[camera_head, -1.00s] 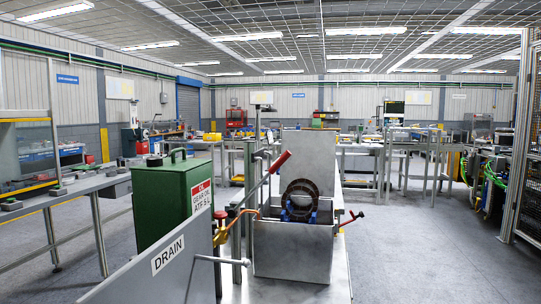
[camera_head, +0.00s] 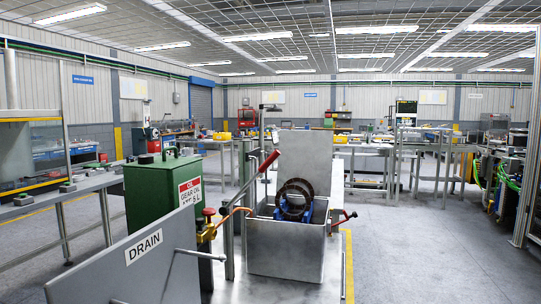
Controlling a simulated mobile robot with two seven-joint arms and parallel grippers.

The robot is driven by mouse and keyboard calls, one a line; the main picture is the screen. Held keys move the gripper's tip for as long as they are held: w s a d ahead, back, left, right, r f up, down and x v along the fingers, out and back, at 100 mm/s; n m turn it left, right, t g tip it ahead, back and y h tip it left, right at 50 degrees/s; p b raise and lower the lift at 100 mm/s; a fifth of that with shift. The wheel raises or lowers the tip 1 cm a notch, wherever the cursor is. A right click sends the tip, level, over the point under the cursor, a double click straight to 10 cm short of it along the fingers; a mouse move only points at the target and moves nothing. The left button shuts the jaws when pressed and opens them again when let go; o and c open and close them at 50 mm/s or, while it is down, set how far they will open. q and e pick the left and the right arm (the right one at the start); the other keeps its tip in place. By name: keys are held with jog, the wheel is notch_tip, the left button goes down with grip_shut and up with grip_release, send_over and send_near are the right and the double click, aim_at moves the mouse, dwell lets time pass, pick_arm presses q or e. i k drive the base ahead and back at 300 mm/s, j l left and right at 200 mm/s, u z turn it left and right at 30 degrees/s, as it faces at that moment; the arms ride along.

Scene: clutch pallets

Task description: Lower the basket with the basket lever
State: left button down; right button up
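The basket lever (camera_head: 268,162) has a red grip on a metal rod. It slants up and to the right above the left side of an open metal tank (camera_head: 285,248). A blue basket (camera_head: 318,211) sits in the tank's opening and holds dark ring-shaped clutch plates (camera_head: 296,199) standing on edge. Their upper part is above the tank rim, and the lower part of the basket is hidden by the front wall. Neither of my grippers is in view, and nothing touches the lever.
A grey panel marked DRAIN (camera_head: 143,247) with a rod handle is at front left. Behind it stands a green oil can (camera_head: 160,190). A second red-tipped handle (camera_head: 348,215) sticks out right of the tank. An upright metal plate (camera_head: 308,155) stands behind. Floor at right is clear.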

aim_at(224, 210)
jog(key=l+u, duration=0.1)
jog(key=l, duration=0.65)
jog(key=k+l+u, duration=0.15)
jog(key=l, duration=0.55)
jog(key=i+l+u, duration=0.1)
jog(key=l, duration=0.3)
jog(key=l+u, duration=0.1)
jog(key=l, duration=0.3)
jog(key=i+l+u, duration=0.1)
jog(key=l, duration=0.25)
jog(key=i+l+u, duration=0.1)
jog(key=i+l, duration=0.15)
jog(key=l, duration=0.15)
jog(key=i+l+u, duration=0.2)
jog(key=i+l, duration=0.65)
jog(key=i, duration=0.05)
